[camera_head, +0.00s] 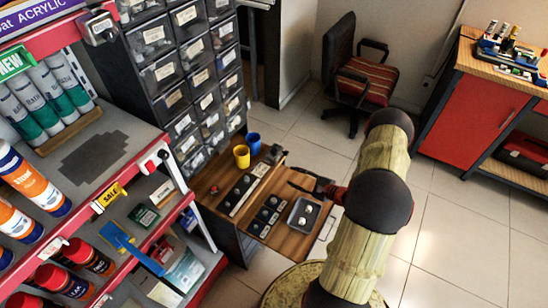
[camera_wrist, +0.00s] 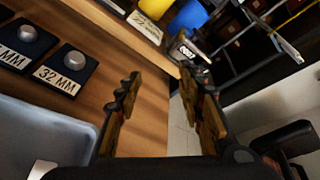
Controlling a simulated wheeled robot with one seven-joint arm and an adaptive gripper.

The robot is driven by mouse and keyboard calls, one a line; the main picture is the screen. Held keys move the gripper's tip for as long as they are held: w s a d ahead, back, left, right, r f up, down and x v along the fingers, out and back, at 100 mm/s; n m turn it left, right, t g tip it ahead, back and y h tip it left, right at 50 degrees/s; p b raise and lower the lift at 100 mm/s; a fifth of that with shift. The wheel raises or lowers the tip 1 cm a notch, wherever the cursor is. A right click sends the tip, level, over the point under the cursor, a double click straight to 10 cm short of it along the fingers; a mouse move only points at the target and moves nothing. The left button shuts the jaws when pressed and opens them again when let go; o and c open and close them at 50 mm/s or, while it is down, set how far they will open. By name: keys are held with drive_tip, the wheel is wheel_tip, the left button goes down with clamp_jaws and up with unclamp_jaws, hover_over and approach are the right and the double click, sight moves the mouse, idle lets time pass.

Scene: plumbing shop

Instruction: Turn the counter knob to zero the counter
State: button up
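A small dark counter (camera_wrist: 185,48) with a pale digit window stands near the far edge of the wooden tabletop in the wrist view. Its digits are too small to read surely, and I cannot make out its knob. In the head view, a small dark box (camera_head: 273,154) at the table's back right looks like the same counter. My gripper (camera_wrist: 163,92) is open and empty, its two fingers apart, with the counter beyond the fingertips. In the head view, my gripper (camera_head: 297,181) is over the table's right side, in front of the counter and apart from it.
A yellow cup (camera_head: 242,156) and a blue cup (camera_head: 254,143) stand left of the counter. Labelled blocks with round knobs, including one marked 32 MM (camera_wrist: 68,70), and a grey tray (camera_head: 302,218) lie nearer. A drawer cabinet (camera_head: 190,75) rises behind.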

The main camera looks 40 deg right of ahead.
sight(287, 155)
drive_tip(key=w+d+r+t+h, duration=0.1)
drive_tip(key=w+d+r+h, duration=0.2)
drive_tip(key=d, duration=0.2)
drive_tip(key=shift+n, duration=0.5)
drive_tip(key=shift+b+x, duration=0.95)
drive_tip(key=shift+x, duration=2.9)
drive_tip(key=shift+a, duration=0.1)
drive_tip(key=shift+c, duration=1.2)
drive_tip(key=shift+s, duration=0.1)
clamp_jaws()
